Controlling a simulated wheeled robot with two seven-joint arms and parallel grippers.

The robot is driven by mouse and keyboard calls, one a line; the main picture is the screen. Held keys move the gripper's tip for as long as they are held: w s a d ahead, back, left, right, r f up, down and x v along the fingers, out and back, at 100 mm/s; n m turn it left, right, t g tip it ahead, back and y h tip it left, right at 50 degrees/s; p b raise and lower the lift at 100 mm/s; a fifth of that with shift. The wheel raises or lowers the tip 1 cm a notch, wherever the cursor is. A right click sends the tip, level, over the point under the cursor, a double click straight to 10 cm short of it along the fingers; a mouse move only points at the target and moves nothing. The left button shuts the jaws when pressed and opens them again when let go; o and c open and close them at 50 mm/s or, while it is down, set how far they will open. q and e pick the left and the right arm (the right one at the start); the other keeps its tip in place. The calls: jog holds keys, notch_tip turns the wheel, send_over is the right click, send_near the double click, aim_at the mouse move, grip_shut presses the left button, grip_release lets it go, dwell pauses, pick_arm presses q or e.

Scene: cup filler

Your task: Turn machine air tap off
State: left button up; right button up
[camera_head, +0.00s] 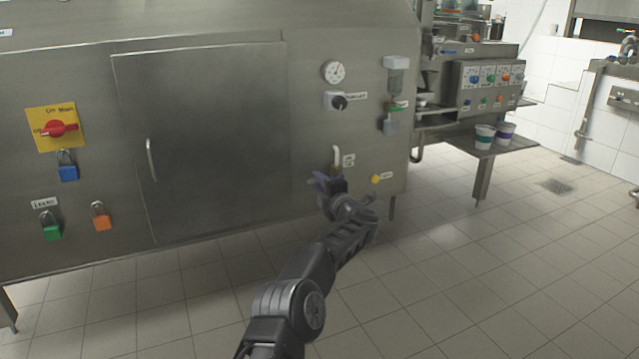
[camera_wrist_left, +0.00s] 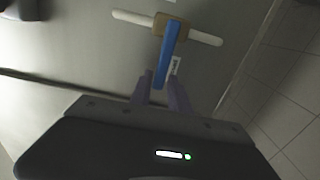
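The air tap shows in the left wrist view as a brass valve body (camera_wrist_left: 171,24) on a white pipe, with a blue lever (camera_wrist_left: 167,52). The lever lies across the pipe in this view. In the head view its white pipe (camera_head: 336,156) stands on the machine front, and my gripper hides the valve. My left gripper (camera_head: 322,181) is at the tap. In the left wrist view its two purple fingers (camera_wrist_left: 160,92) are apart, with the lever's free end between or just beyond their tips. I cannot tell whether they touch it. My right gripper is not in view.
The steel machine front (camera_head: 215,130) carries a gauge (camera_head: 333,72), a black knob (camera_head: 339,102), a yellow part (camera_head: 376,179) right of the tap and a red switch (camera_head: 56,128) at left. Cups (camera_head: 485,136) stand on a side shelf. The tiled floor (camera_head: 460,270) is clear.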

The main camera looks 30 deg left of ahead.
pick_arm(q)
jog(key=shift+o, duration=1)
jog(key=shift+d+r, duration=0.1)
jog(key=p+v, duration=0.1)
jog(key=v, duration=0.6)
jog(key=shift+s+d+p, duration=0.25)
jog(key=shift+d+p, duration=0.05)
jog(key=shift+p, duration=0.1)
